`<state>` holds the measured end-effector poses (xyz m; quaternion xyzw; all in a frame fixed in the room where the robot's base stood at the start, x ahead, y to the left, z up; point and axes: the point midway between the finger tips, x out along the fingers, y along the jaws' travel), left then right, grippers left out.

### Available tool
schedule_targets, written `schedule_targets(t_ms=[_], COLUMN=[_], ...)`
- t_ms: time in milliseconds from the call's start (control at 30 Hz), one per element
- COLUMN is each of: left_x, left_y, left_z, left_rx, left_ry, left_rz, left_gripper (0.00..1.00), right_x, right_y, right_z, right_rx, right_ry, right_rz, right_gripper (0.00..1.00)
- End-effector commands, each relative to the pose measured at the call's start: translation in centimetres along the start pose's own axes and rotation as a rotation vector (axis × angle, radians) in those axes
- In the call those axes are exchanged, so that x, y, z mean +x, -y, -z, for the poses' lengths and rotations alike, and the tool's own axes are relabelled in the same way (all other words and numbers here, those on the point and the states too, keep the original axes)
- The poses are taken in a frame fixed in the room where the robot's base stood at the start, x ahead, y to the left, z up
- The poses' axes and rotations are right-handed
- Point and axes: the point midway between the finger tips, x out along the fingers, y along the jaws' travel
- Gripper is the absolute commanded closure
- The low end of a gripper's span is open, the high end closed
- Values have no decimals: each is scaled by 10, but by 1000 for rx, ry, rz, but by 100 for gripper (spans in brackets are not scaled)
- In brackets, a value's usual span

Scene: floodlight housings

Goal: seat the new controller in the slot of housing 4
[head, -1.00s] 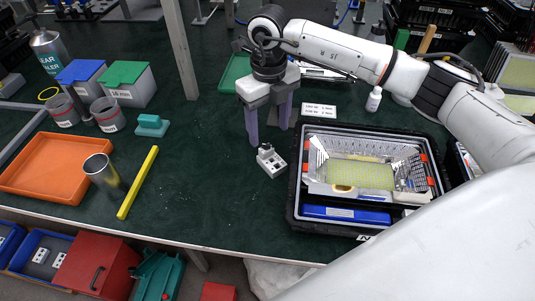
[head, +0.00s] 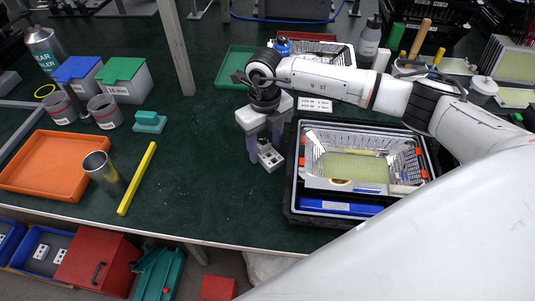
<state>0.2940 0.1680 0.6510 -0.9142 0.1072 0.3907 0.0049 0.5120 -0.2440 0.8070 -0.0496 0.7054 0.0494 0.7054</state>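A small white block-shaped unit (head: 270,158) with dark holes on its face, which may be the controller, stands on the dark green bench in the head view. My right gripper (head: 265,150) is over it, pointing down, its two purple fingers on either side of the unit's upper part. The fingers look apart; contact cannot be made out. To the right, an open housing (head: 345,209) in a black tray holds a mesh-walled reflector, a yellow-green panel (head: 352,167) and a blue bar. No housing number is readable and its slot cannot be made out. My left gripper is not in view.
A white label card (head: 315,104) lies behind the housing. A green tray (head: 238,65) is further back. A yellow bar (head: 137,178), metal cup (head: 100,168) and orange tray (head: 50,168) are at left. The bench between the yellow bar and the unit is clear.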

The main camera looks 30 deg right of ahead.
Motion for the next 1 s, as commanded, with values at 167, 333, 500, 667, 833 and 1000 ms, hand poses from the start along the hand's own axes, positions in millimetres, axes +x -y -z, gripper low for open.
schedule_targets(t_ms=[167,333,500,667,833,1000], left_x=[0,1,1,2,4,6], left_y=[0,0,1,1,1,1], left_z=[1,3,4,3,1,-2], left_rx=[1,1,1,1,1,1], left_ry=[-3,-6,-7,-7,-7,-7], left_rz=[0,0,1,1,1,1], left_gripper=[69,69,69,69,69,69], right_x=[0,-1,-3,-16,-44,-80], right_y=[0,0,0,0,0,0], right_z=[0,0,-1,-2,-2,-2], right_rx=[0,0,0,0,0,-1], right_ry=[0,1,1,4,6,7], right_rz=[0,0,0,-1,0,-1], right_gripper=[81,90,90,90,90,90])
